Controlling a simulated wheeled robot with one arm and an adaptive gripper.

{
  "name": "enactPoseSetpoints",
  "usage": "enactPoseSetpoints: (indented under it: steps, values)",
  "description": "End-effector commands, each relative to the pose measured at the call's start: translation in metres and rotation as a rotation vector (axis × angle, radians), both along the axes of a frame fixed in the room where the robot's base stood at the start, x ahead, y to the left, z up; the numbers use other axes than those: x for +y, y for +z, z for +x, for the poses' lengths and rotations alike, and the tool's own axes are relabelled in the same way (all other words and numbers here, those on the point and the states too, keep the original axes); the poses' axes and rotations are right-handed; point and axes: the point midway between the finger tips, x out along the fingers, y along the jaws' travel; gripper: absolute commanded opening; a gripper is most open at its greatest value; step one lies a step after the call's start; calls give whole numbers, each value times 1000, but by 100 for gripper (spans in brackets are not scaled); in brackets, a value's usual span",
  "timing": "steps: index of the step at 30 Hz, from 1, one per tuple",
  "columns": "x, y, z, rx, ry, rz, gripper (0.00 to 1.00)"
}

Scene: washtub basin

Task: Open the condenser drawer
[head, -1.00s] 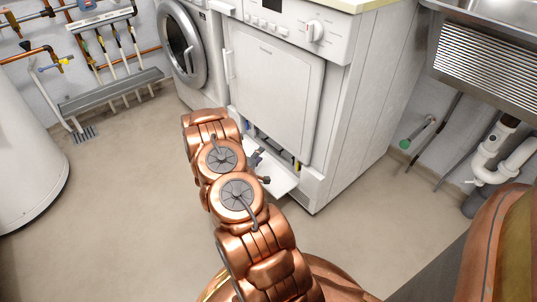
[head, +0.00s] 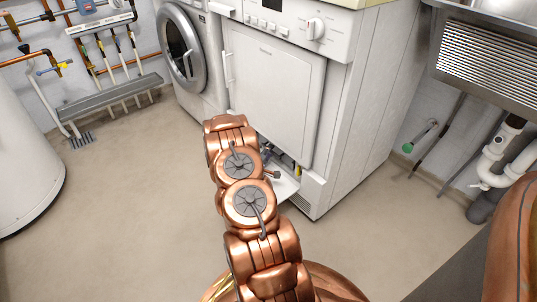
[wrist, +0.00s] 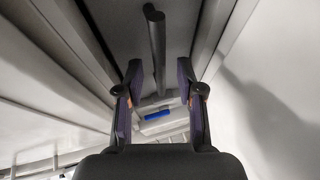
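The white dryer (head: 275,85) stands ahead in the head view. Its low flap (head: 286,187) is folded down, showing an opening at the base where the condenser drawer sits. My arm covers much of this opening. In the wrist view my gripper (wrist: 160,72) is open, with a finger on each side and nothing between the pads. A dark bar (wrist: 155,45), which looks like a handle, stands out from a grey panel (wrist: 115,30) beyond the fingertips. I cannot tell how near it is. A small blue part (wrist: 158,115) shows between the fingers.
A front-loading washer (head: 185,55) stands left of the dryer. A white tank (head: 25,130) is at the far left, and pipes and a sink drain (head: 492,160) are at the right. The floor (head: 130,200) left of my arm is clear.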

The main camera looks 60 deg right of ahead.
Motion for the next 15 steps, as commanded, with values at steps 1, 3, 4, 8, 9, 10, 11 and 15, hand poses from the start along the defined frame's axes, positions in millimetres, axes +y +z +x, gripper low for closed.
enactPoseSetpoints:
  steps: [1, 3, 4, 8, 9, 10, 11, 15]
  values:
    - [0, 0, 0, 0, 0, 0, 38]
    - [0, 0, 0, 0, 0, 0, 38]
    - [0, 0, 0, 0, 0, 0, 38]
    - [0, 0, 0, 0, 0, 0, 24]
    - [1, 0, 0, 0, 0, 0, 20]
    - [1, 0, 0, 0, 0, 0, 17]
    - [1, 0, 0, 0, 0, 0, 14]
    - [1, 0, 0, 0, 0, 0, 0]
